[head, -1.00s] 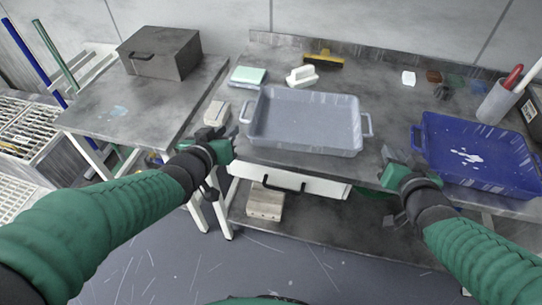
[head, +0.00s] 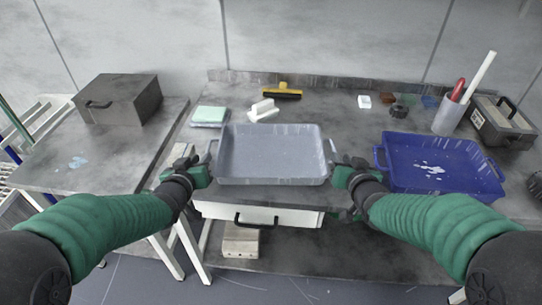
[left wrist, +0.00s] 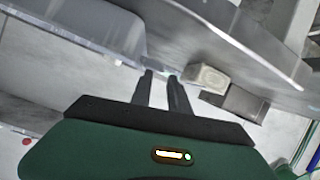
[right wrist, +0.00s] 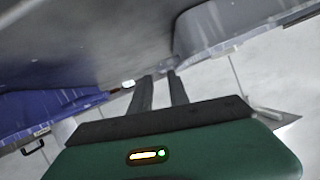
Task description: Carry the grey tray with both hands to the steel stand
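The grey tray (head: 270,158) is empty and lies flat on the steel bench, near its front edge. My left gripper (head: 192,163) is at the tray's left handle, and my right gripper (head: 347,165) is at its right handle. In the left wrist view the fingers (left wrist: 161,76) are apart, with the tray's side (left wrist: 75,35) just beyond them. In the right wrist view the fingers (right wrist: 159,76) are also apart, close to the tray (right wrist: 215,28). No firm grip on either handle shows. The steel-topped stand (head: 115,165) is at the left.
A dark grey box (head: 115,100) stands at the back of the stand; its front is clear. A blue tray (head: 440,165) sits right of the grey tray. A yellow-backed brush (head: 282,92), a white tool (head: 263,110) and green pads (head: 209,116) lie behind. A drawer (head: 255,214) is below.

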